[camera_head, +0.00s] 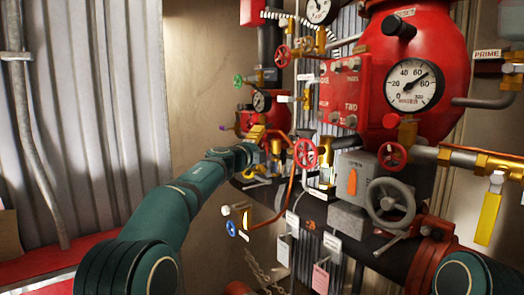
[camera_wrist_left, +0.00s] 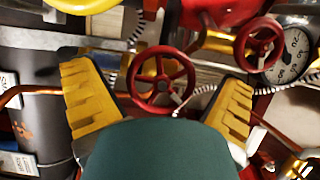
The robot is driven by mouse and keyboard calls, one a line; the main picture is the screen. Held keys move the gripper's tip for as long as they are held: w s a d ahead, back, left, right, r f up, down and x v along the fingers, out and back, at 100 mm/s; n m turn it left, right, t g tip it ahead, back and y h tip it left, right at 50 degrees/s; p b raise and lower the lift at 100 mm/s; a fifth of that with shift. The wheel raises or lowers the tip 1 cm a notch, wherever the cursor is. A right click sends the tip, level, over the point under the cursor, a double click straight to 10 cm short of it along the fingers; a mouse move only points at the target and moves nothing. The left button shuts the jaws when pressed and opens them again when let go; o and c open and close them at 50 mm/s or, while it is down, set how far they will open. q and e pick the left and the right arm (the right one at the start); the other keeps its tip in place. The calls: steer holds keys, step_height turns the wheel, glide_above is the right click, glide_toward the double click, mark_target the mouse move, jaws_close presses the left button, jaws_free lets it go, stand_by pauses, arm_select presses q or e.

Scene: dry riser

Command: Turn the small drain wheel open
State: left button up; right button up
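My left gripper (camera_head: 264,140) reaches in from the left, its yellow-padded fingers pointing at the pipework. In the left wrist view the fingers (camera_wrist_left: 157,80) are spread wide, with nothing clamped between them. A small red spoked wheel (camera_wrist_left: 161,81) shows in the gap between them, apart from both pads. It looks like the red wheel (camera_head: 305,153) just right of the gripper in the head view. No label I can read marks the drain wheel. My right gripper is out of view; only part of my right arm shows at lower right.
Another red wheel (camera_head: 392,155) and a grey handwheel (camera_head: 390,202) are to the right. A blue wheel (camera_head: 231,229) sits lower left, a green one (camera_head: 238,81) higher up. A red tank with a gauge (camera_head: 411,85) and copper pipes crowd the area. The corrugated wall side is freer.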

arm_select(q)
steer(key=v, duration=1.2)
steer(key=shift+d+f, duration=0.1)
stand_by(0.4)
steer(key=s+d+n+t+y+b, duration=0.4)
steer(key=y+b, duration=0.3)
steer(key=b, duration=0.8)
steer(key=shift+g, duration=0.7)
steer(key=w+d+p, duration=0.1)
steer(key=w+p, duration=0.2)
steer(key=w, duration=0.1)
steer(key=w+p, duration=0.3)
steer(key=w, duration=0.2)
steer(key=w+d+p, duration=0.1)
steer(key=w+p, duration=0.3)
steer(key=shift+w+d, duration=0.35)
steer(key=shift+d, duration=0.05)
steer(key=shift+w, duration=0.2)
